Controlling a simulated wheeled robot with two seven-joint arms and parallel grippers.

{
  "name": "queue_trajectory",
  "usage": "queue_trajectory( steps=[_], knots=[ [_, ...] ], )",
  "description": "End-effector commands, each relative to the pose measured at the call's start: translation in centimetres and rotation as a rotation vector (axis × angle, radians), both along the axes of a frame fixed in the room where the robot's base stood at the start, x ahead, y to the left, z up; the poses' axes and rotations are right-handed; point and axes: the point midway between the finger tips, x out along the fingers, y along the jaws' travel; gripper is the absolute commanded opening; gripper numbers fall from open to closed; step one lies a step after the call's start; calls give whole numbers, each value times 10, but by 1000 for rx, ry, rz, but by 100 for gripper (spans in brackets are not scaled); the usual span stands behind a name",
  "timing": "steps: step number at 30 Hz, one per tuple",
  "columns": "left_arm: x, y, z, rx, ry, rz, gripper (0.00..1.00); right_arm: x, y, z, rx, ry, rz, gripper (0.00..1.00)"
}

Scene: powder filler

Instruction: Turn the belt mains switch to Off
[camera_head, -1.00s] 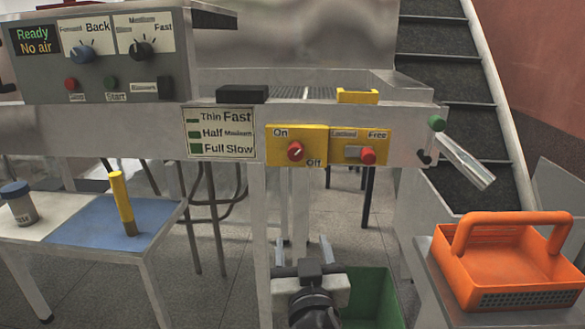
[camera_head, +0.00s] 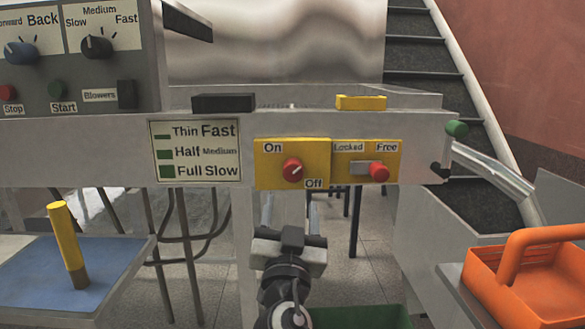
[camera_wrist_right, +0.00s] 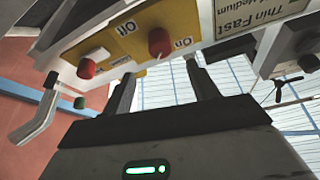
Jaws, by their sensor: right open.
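The belt mains switch is a red round knob (camera_head: 293,170) on a yellow plate (camera_head: 264,177), with "On" printed at its upper left and "Off" at its lower right. A small pale mark crosses the knob, but I cannot tell for sure which word it points to. The knob (camera_wrist_right: 160,41) also shows in the right wrist view, beyond the fingertips. My right gripper (camera_head: 291,212) is open and empty, just below the plate, its two fingers pointing up on either side of the knob's line. It also shows in the wrist view (camera_wrist_right: 160,88). My left gripper is out of view.
Right of the switch is a "Locked/Free" plate with a red knob (camera_head: 379,172). A grey control box (camera_head: 80,60) stands at upper left. A green-ended lever (camera_head: 457,129) and an orange basket (camera_head: 520,290) are at right. A yellow-handled tool (camera_head: 66,240) stands on a blue mat.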

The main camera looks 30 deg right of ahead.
Motion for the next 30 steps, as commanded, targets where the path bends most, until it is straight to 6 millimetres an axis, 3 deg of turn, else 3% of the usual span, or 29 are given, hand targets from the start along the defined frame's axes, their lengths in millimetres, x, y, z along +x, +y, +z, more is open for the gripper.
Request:
queue_trajectory(
  steps=[6,12,18,27,30],
  knots=[
    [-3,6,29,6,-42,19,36,37,-27,23,-5,0,-2,59],
    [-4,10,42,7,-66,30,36,62,-45,33,-3,1,-1,59],
    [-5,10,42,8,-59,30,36,74,-54,37,-1,1,-1,59],
    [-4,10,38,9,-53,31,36,75,-55,37,0,1,0,59],
    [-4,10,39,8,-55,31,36,75,-55,37,-1,1,1,34]
  ],
)
